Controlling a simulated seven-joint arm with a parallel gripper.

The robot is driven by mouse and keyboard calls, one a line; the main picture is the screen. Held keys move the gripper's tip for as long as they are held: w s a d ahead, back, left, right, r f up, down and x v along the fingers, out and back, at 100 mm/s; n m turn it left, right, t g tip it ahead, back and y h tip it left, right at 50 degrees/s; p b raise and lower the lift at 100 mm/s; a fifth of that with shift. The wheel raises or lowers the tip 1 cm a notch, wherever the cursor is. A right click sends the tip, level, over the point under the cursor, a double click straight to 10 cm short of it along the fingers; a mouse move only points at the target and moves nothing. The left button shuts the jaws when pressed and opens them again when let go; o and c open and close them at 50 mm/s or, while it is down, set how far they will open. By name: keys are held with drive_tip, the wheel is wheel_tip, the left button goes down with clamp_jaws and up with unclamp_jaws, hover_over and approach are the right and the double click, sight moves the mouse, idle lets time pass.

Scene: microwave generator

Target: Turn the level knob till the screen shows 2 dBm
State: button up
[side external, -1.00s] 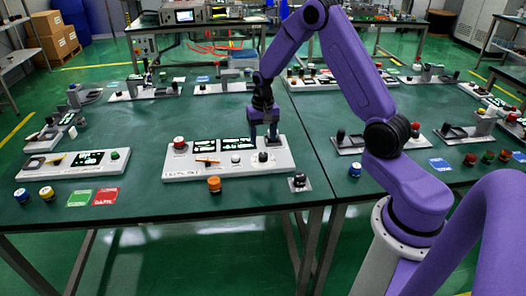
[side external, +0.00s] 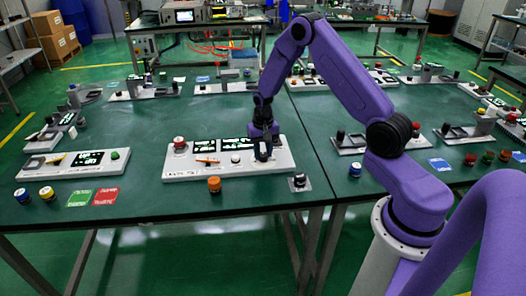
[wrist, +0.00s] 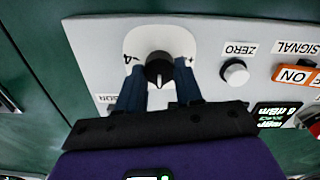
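The screen (wrist: 278,114) is partly in the wrist view, upside down, with green digits and dBm; I cannot read the value.
A white ZERO button (wrist: 235,73) and an orange ON signal switch (wrist: 297,75) sit beside the knob. A red button (side external: 179,142) is at the panel's left end. An orange-topped button (side external: 214,184) and a small black knob unit (side external: 299,182) stand in front.

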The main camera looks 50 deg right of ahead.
sight(262, 154)
drive_tip(key=shift+n, duration=0.4)
drive_tip(key=n, duration=0.5)
drive_tip(key=shift+a+n, duration=0.1)
drive_tip(key=shift+n, duration=0.3)
drive_tip(key=n, duration=0.5)
idle(0.4)
drive_tip(key=o, duration=1)
drive_tip(key=shift+o, duration=0.2)
wheel_tip(262, 154, up, 18)
drive_tip(key=shift+f, duration=0.25)
